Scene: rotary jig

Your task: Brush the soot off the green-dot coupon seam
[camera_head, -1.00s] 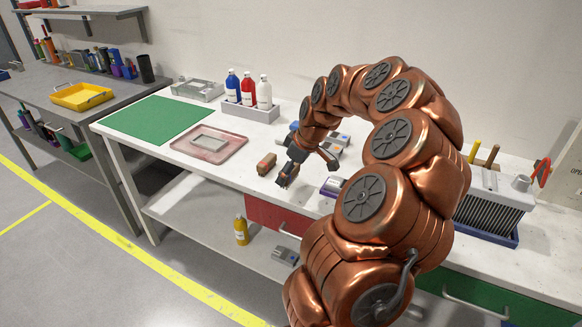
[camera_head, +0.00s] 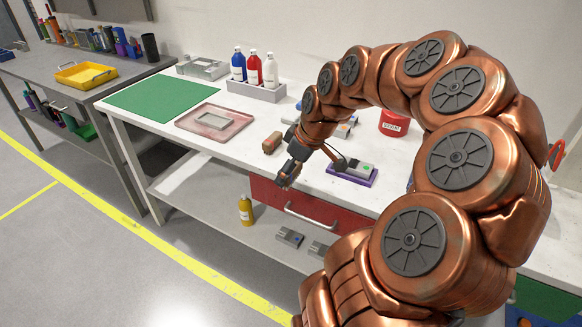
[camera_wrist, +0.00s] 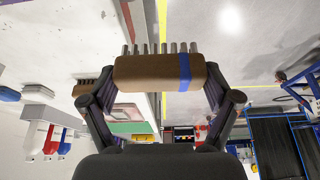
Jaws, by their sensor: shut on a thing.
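My gripper (camera_head: 287,176) is shut on a brown block brush (camera_wrist: 150,73) with a blue band and a row of metallic-looking bristles. In the head view it hangs beyond the white bench's front edge, left of the coupon. A grey coupon (camera_head: 352,164) with a green dot lies on a purple-edged base (camera_head: 351,179) on the bench, right of my gripper and apart from it. Its seam and any soot are too small to make out. A second brown brush (camera_head: 271,143) lies on the bench behind my gripper; it also shows in the wrist view (camera_wrist: 84,88).
A red bin (camera_head: 394,123) stands at the back right. A pinkish tray (camera_head: 238,124), a green mat (camera_head: 150,105) and a bottle rack (camera_head: 257,91) occupy the bench to the left. A red drawer front (camera_head: 325,209) with a handle is below. The lower shelf holds small grey blocks (camera_head: 290,237).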

